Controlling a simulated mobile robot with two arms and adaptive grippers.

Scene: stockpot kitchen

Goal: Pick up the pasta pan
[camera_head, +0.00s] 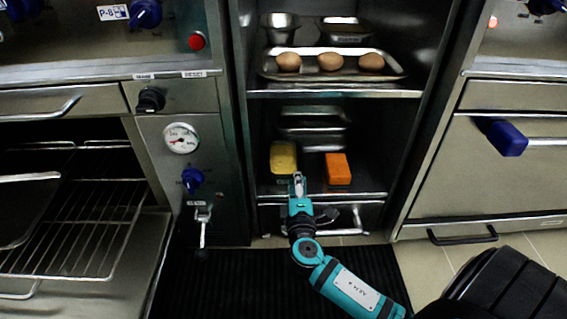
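No pan can be told for certain as the pasta pan. A small yellow item (283,157), perhaps a container with yellow contents, stands on the lower shelf of the open cabinet. A metal pan (312,122) sits farther back on that shelf, in shadow; its contents cannot be made out. My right gripper (299,179) is at the front of the lower shelf, just in front of the yellow item and overlapping its lower edge in the picture. Whether it touches anything, or is open or shut, is unclear. My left gripper is out of view.
An orange block (338,168) stands right of my gripper. The upper shelf holds a tray (394,73) with three brown round items, a metal pot (280,28) and a dark pan (345,30). An oven (75,230) with wire racks is open at left.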

